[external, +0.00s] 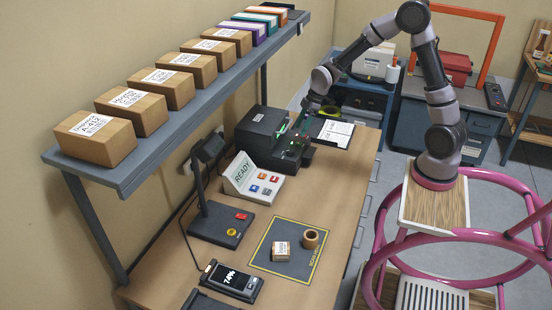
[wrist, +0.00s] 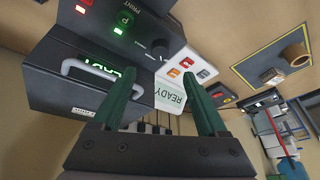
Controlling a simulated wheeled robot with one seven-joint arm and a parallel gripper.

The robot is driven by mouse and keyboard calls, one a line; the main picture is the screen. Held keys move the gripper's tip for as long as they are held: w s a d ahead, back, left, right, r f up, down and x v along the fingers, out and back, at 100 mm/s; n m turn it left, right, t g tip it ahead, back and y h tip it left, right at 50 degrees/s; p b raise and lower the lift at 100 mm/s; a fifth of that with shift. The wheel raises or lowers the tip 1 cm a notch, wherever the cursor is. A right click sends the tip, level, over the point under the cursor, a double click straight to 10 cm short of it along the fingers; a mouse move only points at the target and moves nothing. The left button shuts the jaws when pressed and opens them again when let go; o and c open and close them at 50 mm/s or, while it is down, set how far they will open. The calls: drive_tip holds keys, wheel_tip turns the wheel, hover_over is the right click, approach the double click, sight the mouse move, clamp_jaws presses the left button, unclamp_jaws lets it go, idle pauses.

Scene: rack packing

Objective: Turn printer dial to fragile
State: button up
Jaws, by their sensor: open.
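The black printer (external: 257,128) stands at the back of the bench, below the shelf. In the wrist view the printer (wrist: 85,30) shows a lit green button marked PRINT, red lights, a grey handle and a green-lit display I cannot read fully. A dark round dial (wrist: 159,49) sits on its face; its setting cannot be read. My gripper (wrist: 163,80) is open and empty, its two green fingers spread, with the dial beyond the gap between their tips. No contact with the dial shows. In the external view my gripper (external: 300,130) is beside the printer's right side.
A white READY panel (external: 252,178) with coloured buttons stands in front of the printer. A scanner stand (external: 207,185), a small box (external: 281,251) and a tape roll (external: 311,238) on a dark mat are nearer. A shelf (external: 215,85) of boxes overhangs the left side.

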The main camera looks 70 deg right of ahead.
sight(291, 150)
drive_tip(key=x, duration=1)
drive_tip(key=shift+w+f, duration=0.1)
drive_tip(key=shift+f, duration=0.2)
clamp_jaws()
